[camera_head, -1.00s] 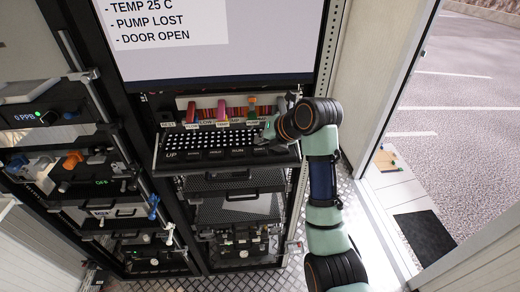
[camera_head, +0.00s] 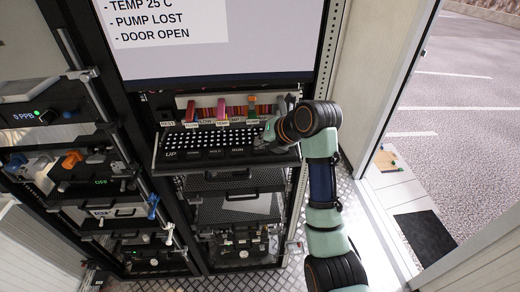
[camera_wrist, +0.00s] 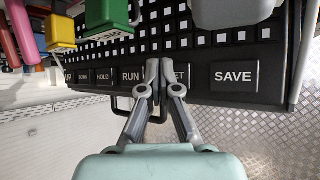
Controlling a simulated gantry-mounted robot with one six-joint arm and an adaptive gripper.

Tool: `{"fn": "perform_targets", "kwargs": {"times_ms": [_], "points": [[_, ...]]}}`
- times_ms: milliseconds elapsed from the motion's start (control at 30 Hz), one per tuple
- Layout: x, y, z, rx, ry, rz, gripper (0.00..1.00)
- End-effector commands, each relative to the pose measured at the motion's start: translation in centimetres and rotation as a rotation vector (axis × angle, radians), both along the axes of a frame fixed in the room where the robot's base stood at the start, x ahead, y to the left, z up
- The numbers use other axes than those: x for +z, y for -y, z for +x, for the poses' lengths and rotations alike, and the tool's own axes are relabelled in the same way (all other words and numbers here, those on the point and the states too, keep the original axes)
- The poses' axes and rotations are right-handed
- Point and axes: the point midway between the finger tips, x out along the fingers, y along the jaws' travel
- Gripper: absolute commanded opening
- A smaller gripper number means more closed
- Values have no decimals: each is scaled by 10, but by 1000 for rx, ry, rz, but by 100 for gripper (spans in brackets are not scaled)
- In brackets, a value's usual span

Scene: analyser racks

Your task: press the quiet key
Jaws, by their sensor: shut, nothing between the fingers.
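A row of dark labelled keys runs along the front of the panel (camera_head: 180,158). In the wrist view I read HOLD (camera_wrist: 104,78), RUN (camera_wrist: 130,77) and SAVE (camera_wrist: 234,77). Between RUN and SAVE is a key (camera_wrist: 182,73) whose label is partly covered by my fingers; only "ET" shows, which fits QUIET. My gripper (camera_wrist: 159,65) is shut and empty, its fingertips in front of the left part of that key. I cannot tell whether they touch it. In the head view my gripper (camera_head: 268,138) is at the panel's right end, hiding the keys there.
Coloured upright handles, such as a green one (camera_wrist: 108,18) and a yellow one (camera_wrist: 60,32), stand behind the panel on the left. A grey rounded body (camera_wrist: 232,10) hangs over the panel at right. A large screen (camera_head: 220,40) is above.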

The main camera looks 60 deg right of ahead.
Motion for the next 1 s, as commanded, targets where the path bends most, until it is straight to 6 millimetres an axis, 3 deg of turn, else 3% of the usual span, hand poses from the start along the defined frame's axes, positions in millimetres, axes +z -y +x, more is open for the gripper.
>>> {"fn": "perform_targets", "kwargs": {"times_ms": [1000], "points": [[-9, 0, 0, 0, 0, 0, 0]]}}
